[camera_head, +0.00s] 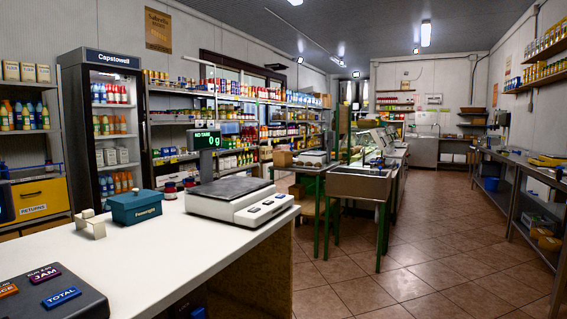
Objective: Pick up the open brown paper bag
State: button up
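I cannot make out an open brown paper bag in the head view. A small brown shape (283,158) stands on a table past the counter, too small to tell what it is. Another brown, box-like shape (309,180) is beneath a table nearby. My gripper is not in view.
A white counter (150,262) fills the near left, with a scale (238,197), a teal box (136,207), a cream holder (92,224) and a dark button panel (50,296).

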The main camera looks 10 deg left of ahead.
aim_at(282, 158)
jog(key=i+l+z, duration=0.2)
jog(key=i, duration=0.55)
jog(key=i+z, duration=0.25)
jog(key=i, duration=0.55)
jog(key=i+j+z, duration=0.2)
jog(key=i, duration=0.55)
jog(key=i+u, duration=0.3)
jog(key=i, duration=0.3)
jog(key=i+u, duration=0.25)
jog(key=i, duration=0.3)
jog(key=i+l+u, duration=0.3)
jog(key=i, duration=0.3)
jog(key=i+j+u, duration=0.35)
jog(key=i, duration=0.2)
jog(key=i+u, duration=0.35)
jog(key=i, duration=0.15)
jog(key=i+l+u, duration=0.1)
jog(key=i+u, duration=0.2)
jog(key=i, duration=0.25)
